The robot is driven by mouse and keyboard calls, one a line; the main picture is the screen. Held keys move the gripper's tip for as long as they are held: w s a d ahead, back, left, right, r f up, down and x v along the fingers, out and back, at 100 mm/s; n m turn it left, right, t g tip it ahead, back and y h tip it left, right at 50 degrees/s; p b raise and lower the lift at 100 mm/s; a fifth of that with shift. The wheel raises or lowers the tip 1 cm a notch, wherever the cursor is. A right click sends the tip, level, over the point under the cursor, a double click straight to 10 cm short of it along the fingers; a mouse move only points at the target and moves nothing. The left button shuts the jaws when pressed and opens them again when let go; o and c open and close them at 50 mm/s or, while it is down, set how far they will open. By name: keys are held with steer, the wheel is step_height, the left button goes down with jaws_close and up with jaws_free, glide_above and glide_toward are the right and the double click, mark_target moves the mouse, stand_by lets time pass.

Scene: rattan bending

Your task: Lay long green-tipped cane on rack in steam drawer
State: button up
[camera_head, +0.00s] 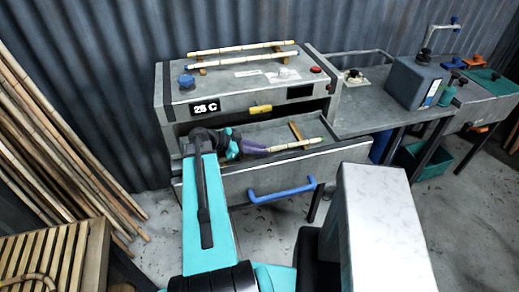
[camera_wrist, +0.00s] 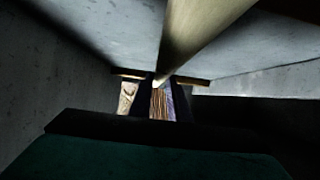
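A pale cane (camera_head: 293,145) lies inside the pulled-out steam drawer (camera_head: 240,186), its right end near the drawer's right side. My gripper (camera_head: 258,149) reaches low into the drawer at the cane's left part. A wooden rack bar (camera_head: 297,131) crosses near the cane. In the wrist view the cane (camera_wrist: 205,30) runs from the top toward my gripper (camera_wrist: 160,90), with a wooden bar (camera_wrist: 192,81) behind. The cane lines up with the finger gap, but whether the fingers grip it is unclear.
Two more canes (camera_head: 240,48) lie on supports on top of the steam box (camera_head: 180,110), whose display reads 25 C. The drawer has a blue handle (camera_head: 282,190). A workbench (camera_head: 375,110) stands right; tall canes (camera_head: 50,130) lean left.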

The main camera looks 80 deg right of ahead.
steer(key=o, duration=0.4)
steer(key=shift+w, duration=0.1)
steer(key=shift+b+v, duration=0.6)
steer(key=shift+v, duration=0.35)
steer(key=b+v, duration=0.3)
steer(key=v, duration=0.5)
steer(key=shift+f+b, duration=0.1)
steer(key=shift+b, duration=0.3)
steer(key=shift+b+v, duration=0.35)
steer(key=shift+v, duration=0.75)
